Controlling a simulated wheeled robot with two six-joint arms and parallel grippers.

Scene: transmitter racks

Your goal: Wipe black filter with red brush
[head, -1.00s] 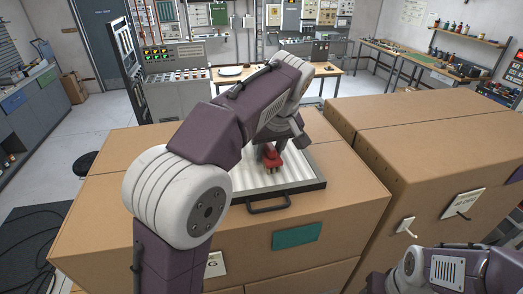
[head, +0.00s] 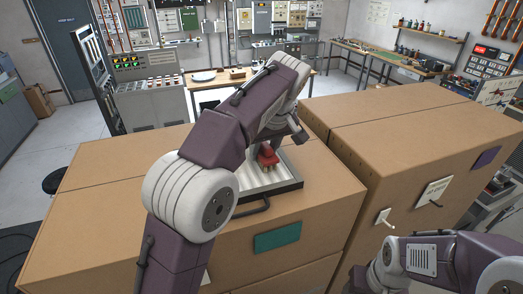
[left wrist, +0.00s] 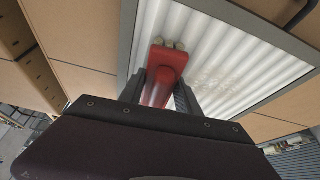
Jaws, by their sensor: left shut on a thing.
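The filter (head: 285,176) lies on top of the cardboard-brown cabinet, a black frame with a handle around a white pleated surface. My left arm hides part of it. The filter also shows in the left wrist view (left wrist: 254,58), with pale speckled spots on the pleats. The red brush (head: 268,157) is in my left gripper (head: 264,146). In the left wrist view, the brush (left wrist: 169,63) sits between the fingers, its pale bristles over the pleats near the frame's left side. I cannot tell whether the bristles touch. My right gripper is out of view; only my right arm shows at lower right.
The brown cabinet (head: 110,190) has bare top to the left of the filter. A second brown cabinet (head: 410,125) stands on the right, with a lever (head: 386,221) on its front. A workbench and control racks stand behind.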

